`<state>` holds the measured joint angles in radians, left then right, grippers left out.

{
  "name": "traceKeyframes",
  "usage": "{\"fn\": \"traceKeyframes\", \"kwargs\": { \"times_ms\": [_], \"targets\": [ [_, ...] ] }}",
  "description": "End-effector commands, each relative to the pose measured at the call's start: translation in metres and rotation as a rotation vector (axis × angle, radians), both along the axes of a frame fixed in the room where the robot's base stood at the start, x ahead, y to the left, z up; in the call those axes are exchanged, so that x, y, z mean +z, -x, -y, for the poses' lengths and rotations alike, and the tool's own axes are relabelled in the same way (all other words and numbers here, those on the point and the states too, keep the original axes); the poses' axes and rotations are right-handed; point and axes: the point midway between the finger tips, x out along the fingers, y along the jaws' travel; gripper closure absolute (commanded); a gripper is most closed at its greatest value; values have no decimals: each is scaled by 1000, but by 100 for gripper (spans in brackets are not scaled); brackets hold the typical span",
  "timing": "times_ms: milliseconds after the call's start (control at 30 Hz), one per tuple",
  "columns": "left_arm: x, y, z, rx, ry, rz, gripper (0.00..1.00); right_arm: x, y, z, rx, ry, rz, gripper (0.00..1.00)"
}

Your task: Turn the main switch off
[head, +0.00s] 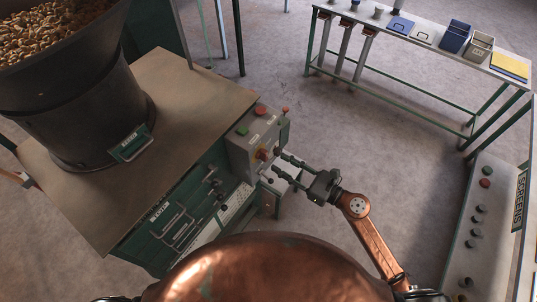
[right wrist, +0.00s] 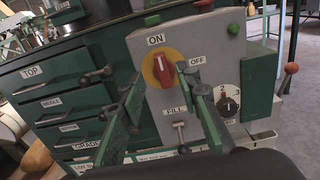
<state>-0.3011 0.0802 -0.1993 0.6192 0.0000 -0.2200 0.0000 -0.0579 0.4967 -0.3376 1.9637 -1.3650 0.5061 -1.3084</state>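The main switch (head: 262,153) is a red rotary knob on a yellow disc, on the front of a grey control box. In the right wrist view the red knob (right wrist: 164,72) stands nearly upright, its top towards the ON label (right wrist: 155,40); the OFF label (right wrist: 197,61) is to its right. My right gripper (head: 278,163) is just in front of the box. Its two green fingers are spread apart on either side of the knob in the right wrist view (right wrist: 165,82), with nothing visibly held. I cannot tell whether they touch it. My left gripper is out of view.
The grey control box (right wrist: 212,40) also carries a FILL lever (right wrist: 179,132), a numbered black dial (right wrist: 228,105), and red and green buttons. Green drawers (right wrist: 60,90) stand to its left. A large hopper (head: 85,110) stands on the cabinet top. Open floor lies right of the cabinet.

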Motion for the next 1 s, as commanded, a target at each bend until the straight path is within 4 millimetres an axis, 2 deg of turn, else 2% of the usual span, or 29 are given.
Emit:
{"fn": "traceKeyframes", "kwargs": {
  "times_ms": [200,400,767,1000],
  "targets": [
    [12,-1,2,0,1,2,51,3,-22,-29,-1,-4,-1,70],
    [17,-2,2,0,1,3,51,2,-34,-46,-3,-5,-2,70],
    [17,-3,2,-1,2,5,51,0,-37,-49,-4,-4,-4,70],
    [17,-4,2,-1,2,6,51,0,-37,-49,-4,-5,-5,87]
  ]
}}
